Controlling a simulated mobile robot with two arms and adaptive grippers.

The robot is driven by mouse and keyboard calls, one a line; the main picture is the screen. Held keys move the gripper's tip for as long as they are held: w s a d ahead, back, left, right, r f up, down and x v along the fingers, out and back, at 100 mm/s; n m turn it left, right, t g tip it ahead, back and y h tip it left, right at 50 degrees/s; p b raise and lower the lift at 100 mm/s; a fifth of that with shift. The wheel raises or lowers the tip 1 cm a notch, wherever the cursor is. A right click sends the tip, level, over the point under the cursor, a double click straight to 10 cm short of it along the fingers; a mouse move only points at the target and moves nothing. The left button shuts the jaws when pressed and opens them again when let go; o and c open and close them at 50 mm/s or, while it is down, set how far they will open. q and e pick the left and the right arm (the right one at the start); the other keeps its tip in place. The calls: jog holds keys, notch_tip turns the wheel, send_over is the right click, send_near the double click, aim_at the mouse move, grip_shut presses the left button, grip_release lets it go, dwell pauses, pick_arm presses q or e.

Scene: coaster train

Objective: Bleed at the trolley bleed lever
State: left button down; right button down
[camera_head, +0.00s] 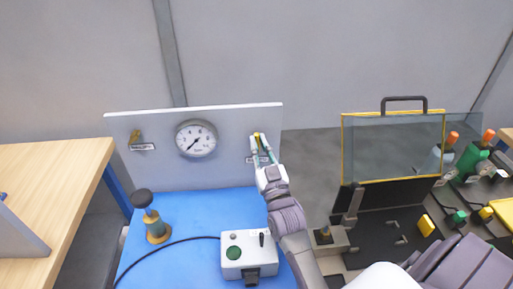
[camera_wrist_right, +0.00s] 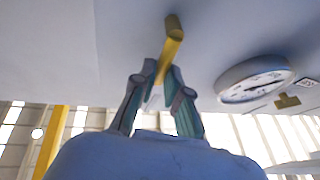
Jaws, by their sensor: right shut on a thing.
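A white upright panel (camera_head: 230,119) stands at the back of the blue-topped trolley (camera_head: 190,214). It carries a round dial gauge (camera_head: 196,138), which also shows in the right wrist view (camera_wrist_right: 254,79). A yellow lever (camera_head: 257,135) is on the panel's right part; the right wrist view shows its stem (camera_wrist_right: 169,57) coming out of the panel. My right gripper (camera_head: 258,151) is shut on this lever, its fingers on either side of the yellow stem. A label beside it is partly hidden and unreadable. My left gripper is not in view.
A brass lever (camera_head: 135,136) with a small label is on the panel's left part. A black-knobbed brass device (camera_head: 155,222) and a white control box (camera_head: 249,257) with a cable stand on the trolley. A clear-lidded black case (camera_head: 393,147) and bottles (camera_head: 474,154) are at right.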

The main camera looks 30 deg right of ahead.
jog(key=shift+s+d+m+h, duration=0.15)
jog(key=shift+m+h, duration=0.25)
jog(key=shift+m, duration=0.3)
jog(key=c, duration=1.2)
grip_release()
notch_tip(320, 180, up, 10)
jog(key=shift+f, duration=0.1)
